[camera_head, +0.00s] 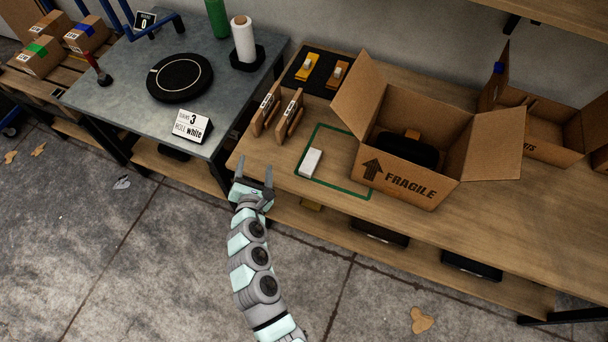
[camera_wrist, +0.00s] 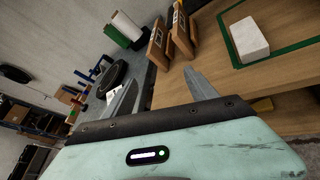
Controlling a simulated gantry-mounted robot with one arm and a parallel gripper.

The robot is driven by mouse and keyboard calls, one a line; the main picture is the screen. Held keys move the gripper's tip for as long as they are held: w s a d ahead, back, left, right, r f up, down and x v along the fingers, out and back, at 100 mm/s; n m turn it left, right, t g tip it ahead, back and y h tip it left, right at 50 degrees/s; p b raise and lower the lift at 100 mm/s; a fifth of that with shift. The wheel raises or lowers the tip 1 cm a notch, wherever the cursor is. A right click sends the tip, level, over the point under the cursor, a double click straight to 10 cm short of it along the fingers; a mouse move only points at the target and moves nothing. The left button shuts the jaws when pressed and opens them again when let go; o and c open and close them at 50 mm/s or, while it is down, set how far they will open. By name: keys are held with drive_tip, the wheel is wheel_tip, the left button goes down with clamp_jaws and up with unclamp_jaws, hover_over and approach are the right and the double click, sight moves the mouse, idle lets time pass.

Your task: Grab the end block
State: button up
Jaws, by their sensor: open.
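A white block (camera_head: 311,162) lies on the wooden bench, inside a green outline at the left of the box. It also shows at the upper right of the wrist view (camera_wrist: 249,38). Two upright wooden pieces with labels (camera_head: 290,114) stand behind and left of it; they show at the top of the wrist view (camera_wrist: 183,30). I cannot tell which of these is called the end block. My gripper (camera_head: 254,170) is open and empty by the bench's front left corner, left of the white block and apart from it. In the wrist view its fingers (camera_wrist: 163,80) are spread.
An open cardboard box marked FRAGILE (camera_head: 405,183) holds a dark item, right of the green outline (camera_head: 345,192). A black mat (camera_head: 299,84) with two orange-and-white items lies behind. A grey table (camera_head: 120,80) with a black disc (camera_head: 180,77) and a sign (camera_head: 192,126) stands left.

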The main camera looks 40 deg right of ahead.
sight(311, 160)
drive_tip(key=s+d+f+g+h+b, duration=0.1)
drive_tip(key=s+d, duration=0.1)
drive_tip(key=d, duration=0.1)
drive_tip(key=s+d+f+g+h+b, duration=0.1)
drive_tip(key=s+d+f+g, duration=0.1)
drive_tip(key=s+d, duration=0.1)
drive_tip(key=s+d+f+g+b, duration=0.1)
drive_tip(key=s+d+f+g, duration=0.1)
drive_tip(key=d, duration=0.1)
drive_tip(key=shift+s+n+h, duration=0.3)
drive_tip(key=shift+n+h, duration=0.1)
drive_tip(key=b+x, duration=0.1)
drive_tip(key=x, duration=0.3)
drive_tip(key=shift+d+f, duration=0.1)
drive_tip(key=shift+d, duration=0.2)
drive_tip(key=shift+w+d+f, duration=0.1)
drive_tip(key=shift+d+f, duration=0.05)
drive_tip(key=shift+d, duration=0.05)
drive_tip(key=shift+d+f+g+b, duration=0.3)
drive_tip(key=shift+d+b, duration=0.05)
drive_tip(key=shift+b, duration=0.15)
drive_tip(key=x, duration=0.1)
drive_tip(key=b+x, duration=0.2)
drive_tip(key=x, duration=0.1)
drive_tip(key=shift+s+f, duration=0.15)
drive_tip(key=shift+s, duration=0.1)
drive_tip(key=shift+w+d, duration=0.2)
drive_tip(key=shift+d, duration=0.1)
drive_tip(key=c, duration=1.4)
